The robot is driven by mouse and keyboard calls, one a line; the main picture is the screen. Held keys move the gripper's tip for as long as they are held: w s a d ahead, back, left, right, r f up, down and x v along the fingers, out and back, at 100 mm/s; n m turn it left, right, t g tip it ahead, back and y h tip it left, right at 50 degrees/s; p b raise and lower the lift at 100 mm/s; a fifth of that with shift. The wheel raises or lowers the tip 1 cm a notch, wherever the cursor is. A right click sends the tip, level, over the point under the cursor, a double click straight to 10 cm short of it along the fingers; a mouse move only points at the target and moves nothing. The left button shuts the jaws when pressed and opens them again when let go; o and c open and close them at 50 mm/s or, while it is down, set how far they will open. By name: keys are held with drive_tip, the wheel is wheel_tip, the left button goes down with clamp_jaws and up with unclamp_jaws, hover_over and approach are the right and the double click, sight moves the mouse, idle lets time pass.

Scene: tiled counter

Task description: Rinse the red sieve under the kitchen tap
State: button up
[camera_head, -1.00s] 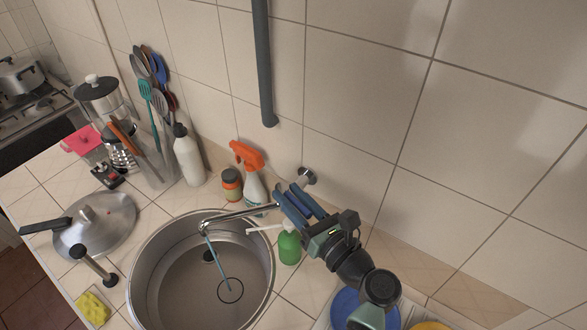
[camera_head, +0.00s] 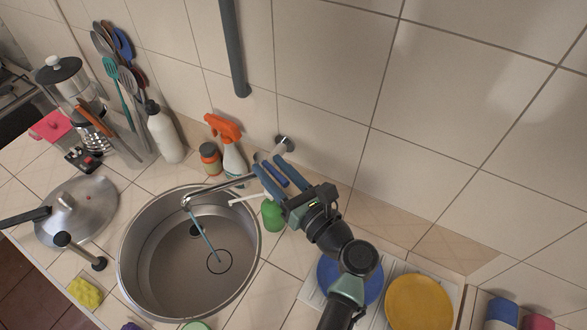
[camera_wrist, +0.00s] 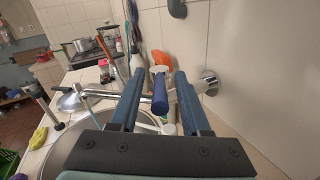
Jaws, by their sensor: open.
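The tap's metal spout (camera_head: 218,189) reaches from the wall over the round steel sink (camera_head: 126,262). A thin blue stream of water (camera_head: 204,238) runs from its end into the basin, with a dark ring where it lands. My gripper (camera_head: 269,176) is open at the tap, its two blue fingers apart. In the wrist view, the tap's blue lever (camera_wrist: 160,95) stands between the fingers of my gripper (camera_wrist: 158,85); whether they touch it I cannot tell. I cannot make out a red sieve; a pinkish-red item (camera_head: 50,125) at the far left is unclear.
A green soap bottle (camera_head: 272,215) stands just below my gripper. An orange-topped spray bottle (camera_head: 232,158), a jar (camera_head: 210,158) and a white bottle (camera_head: 165,138) line the wall. A pan lid (camera_head: 78,208) lies left of the sink. Blue (camera_head: 334,280) and yellow (camera_head: 418,300) plates are at right.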

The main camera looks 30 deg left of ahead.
drive_tip(key=b+v, duration=0.2)
drive_tip(key=v, duration=1)
drive_tip(key=shift+b, duration=0.4)
drive_tip(key=shift+a, duration=0.1)
